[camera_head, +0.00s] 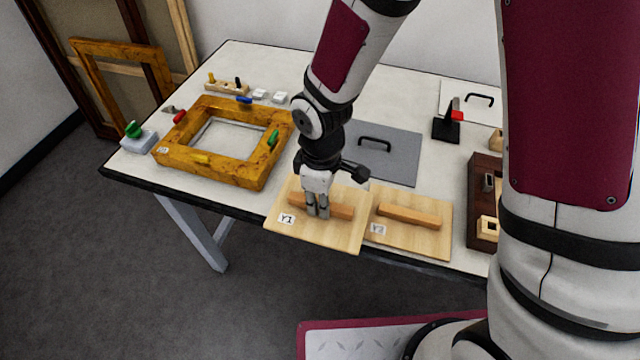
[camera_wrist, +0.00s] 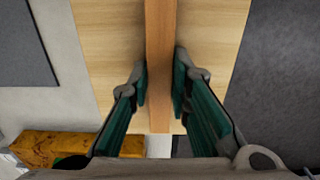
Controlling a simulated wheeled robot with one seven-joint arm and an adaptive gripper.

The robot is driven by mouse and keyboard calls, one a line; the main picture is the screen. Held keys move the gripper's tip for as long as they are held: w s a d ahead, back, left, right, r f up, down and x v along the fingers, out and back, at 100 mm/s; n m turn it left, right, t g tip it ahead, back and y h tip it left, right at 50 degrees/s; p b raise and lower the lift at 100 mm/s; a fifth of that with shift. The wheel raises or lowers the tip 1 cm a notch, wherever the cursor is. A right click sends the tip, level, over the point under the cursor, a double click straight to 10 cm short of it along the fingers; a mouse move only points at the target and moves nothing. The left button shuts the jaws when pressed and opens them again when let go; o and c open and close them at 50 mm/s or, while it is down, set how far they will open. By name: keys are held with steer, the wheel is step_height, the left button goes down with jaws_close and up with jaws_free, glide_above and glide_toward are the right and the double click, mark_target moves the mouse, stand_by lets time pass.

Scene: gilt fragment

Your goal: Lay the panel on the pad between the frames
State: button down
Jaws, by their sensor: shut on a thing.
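My gripper (camera_head: 318,212) points down and is shut on the wooden bar of the left light-wood panel (camera_head: 340,232). In the wrist view, the two fingers (camera_wrist: 160,88) press on either side of the bar (camera_wrist: 160,40), with panel wood showing on both sides. The panel has a small white label and reaches the table's front edge; I cannot tell whether it is lifted. A second light-wood panel (camera_head: 430,240) with a similar bar lies to its right. A gilt frame (camera_head: 258,175) with coloured clamps lies flat at the left. I cannot tell which surface is the pad.
A grey plate (camera_head: 405,165) with a black handle lies behind the panels. A dark wooden box (camera_head: 480,232) stands right, near a black stand with a red part (camera_head: 448,125). A green-knobbed block (camera_head: 139,141) sits at the left edge. Bare table (camera_head: 330,95) shows at the back.

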steer(key=w, duration=0.4)
steer(key=w+a, duration=0.1)
steer(key=w, duration=0.1)
steer(key=shift+w+f, duration=0.3)
steer(key=shift+f, duration=0.05)
steer(key=shift+d+f+p, duration=0.1)
steer(key=shift+f+p, duration=0.35)
steer(key=shift+f, duration=1.3)
steer(key=c, duration=1.5)
jaws_free()
steer(key=shift+f, duration=0.15)
step_height(320, 180, up, 13)
steer(key=shift+f+b, duration=0.2)
steer(key=shift+b, duration=0.35)
